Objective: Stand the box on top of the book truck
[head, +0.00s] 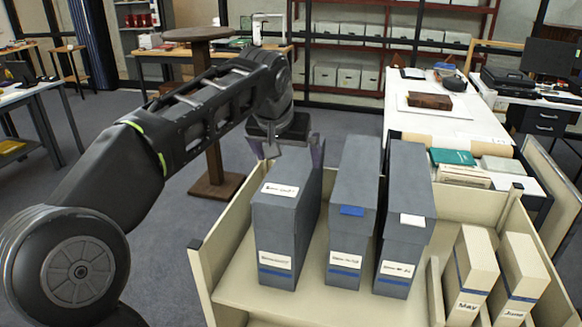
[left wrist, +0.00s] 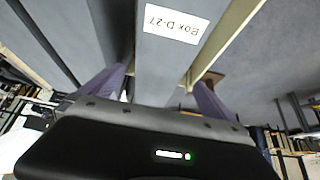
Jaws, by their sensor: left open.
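In the left wrist view, a box labelled "Box D-27" (left wrist: 165,60) lies between the open fingers of the gripper (left wrist: 158,92). Finger contact cannot be told. My right gripper is not in view.
Teal and cream books (head: 455,158) lie beyond. A white table (head: 440,118) holds a brown box. A round-topped wooden stand (head: 214,170) is behind my left arm.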

